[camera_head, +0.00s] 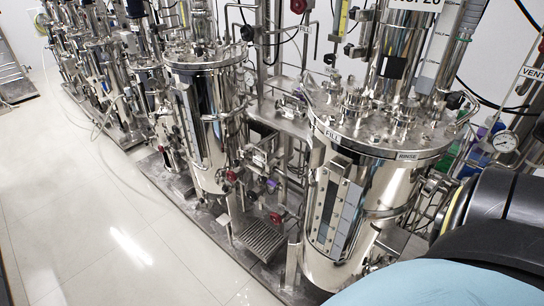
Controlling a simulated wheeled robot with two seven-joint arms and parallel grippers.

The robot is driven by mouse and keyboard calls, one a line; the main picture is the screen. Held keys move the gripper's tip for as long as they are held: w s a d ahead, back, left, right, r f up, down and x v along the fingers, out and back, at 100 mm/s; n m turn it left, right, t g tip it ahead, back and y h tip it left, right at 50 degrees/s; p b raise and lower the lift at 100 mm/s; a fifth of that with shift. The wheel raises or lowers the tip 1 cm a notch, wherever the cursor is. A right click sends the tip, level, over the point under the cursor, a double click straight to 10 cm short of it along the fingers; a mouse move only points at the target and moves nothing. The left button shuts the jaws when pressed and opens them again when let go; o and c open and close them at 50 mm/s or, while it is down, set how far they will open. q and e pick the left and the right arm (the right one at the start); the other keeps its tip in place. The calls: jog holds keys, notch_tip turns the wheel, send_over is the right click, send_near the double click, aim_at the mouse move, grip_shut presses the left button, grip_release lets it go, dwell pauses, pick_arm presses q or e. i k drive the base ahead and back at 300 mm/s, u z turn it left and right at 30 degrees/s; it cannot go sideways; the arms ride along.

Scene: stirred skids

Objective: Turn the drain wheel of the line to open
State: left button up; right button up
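Several small red handwheels sit on the piping between the two large steel vessels. One red wheel (275,217) is low, just left of the right vessel (390,190). Another red wheel (231,176) is by the lower right side of the left vessel (207,120). A third red wheel (298,6) is at the top edge. I cannot read a drain label, so I cannot tell which is the drain wheel or whether it is open. Neither of my grippers is in view; dark and light-blue parts of my own body fill the lower right corner.
Readable tags are FILL (333,136), RINSE (407,156) and VENT (533,73). A gauge (504,141) is at the right. The vessels stand on a metal skid with a grating (260,240). Pipes crowd around the wheels. The white tiled floor (90,210) at left is mostly clear.

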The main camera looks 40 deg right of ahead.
aim_at(249, 193)
jog(key=z, duration=1.75)
jog(key=k, duration=0.3)
jog(key=u, duration=0.4)
